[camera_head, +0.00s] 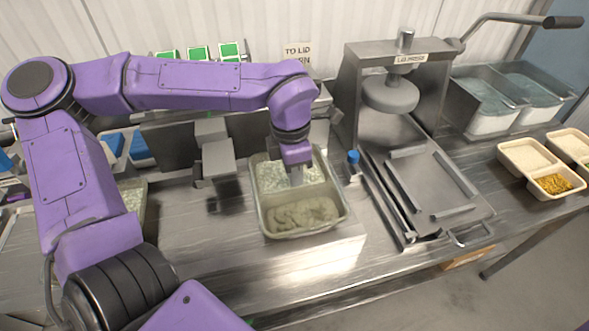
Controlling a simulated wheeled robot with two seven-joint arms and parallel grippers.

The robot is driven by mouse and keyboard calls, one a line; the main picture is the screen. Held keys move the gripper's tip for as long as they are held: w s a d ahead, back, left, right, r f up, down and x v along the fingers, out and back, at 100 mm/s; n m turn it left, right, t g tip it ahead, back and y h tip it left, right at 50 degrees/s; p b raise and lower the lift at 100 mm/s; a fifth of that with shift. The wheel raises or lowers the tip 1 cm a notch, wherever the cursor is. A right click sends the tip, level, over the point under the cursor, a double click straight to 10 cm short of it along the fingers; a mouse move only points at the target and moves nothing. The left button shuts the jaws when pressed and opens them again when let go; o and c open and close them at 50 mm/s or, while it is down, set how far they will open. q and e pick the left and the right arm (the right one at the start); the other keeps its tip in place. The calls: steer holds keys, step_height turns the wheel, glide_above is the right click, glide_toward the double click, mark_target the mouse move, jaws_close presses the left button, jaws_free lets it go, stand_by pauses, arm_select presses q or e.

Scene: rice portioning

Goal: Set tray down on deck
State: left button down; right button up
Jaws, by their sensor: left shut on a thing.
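A beige two-compartment tray (264,221) is in the middle of the head view, over the steel worktop (200,265). Its far compartment holds white rice (275,177); its near one holds a grey-brown food (303,213). My left gripper (296,178) reaches down into the tray from above and is shut on it near its middle divider. The gripper hides the exact grip. The tray looks about level. I cannot tell whether its base touches the steel surface below it. A flat steel deck (428,183) lies under the lid press (407,60) to the right. My right gripper is not in view.
Filled trays (520,172) sit at the far right, below steel bins (482,120).

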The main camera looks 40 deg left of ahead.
arm_select(q)
steer(key=shift+f+p, duration=0.3)
stand_by(0.5)
steer(key=c, duration=0.6)
jaws_free()
step_height(320, 180, up, 6)
steer(key=p, duration=0.6)
steer(key=shift+f, duration=0.2)
step_height(320, 180, up, 2)
steer(key=shift+r+p, duration=0.25)
steer(key=shift+p, duration=0.7)
steer(key=shift+f, duration=0.1)
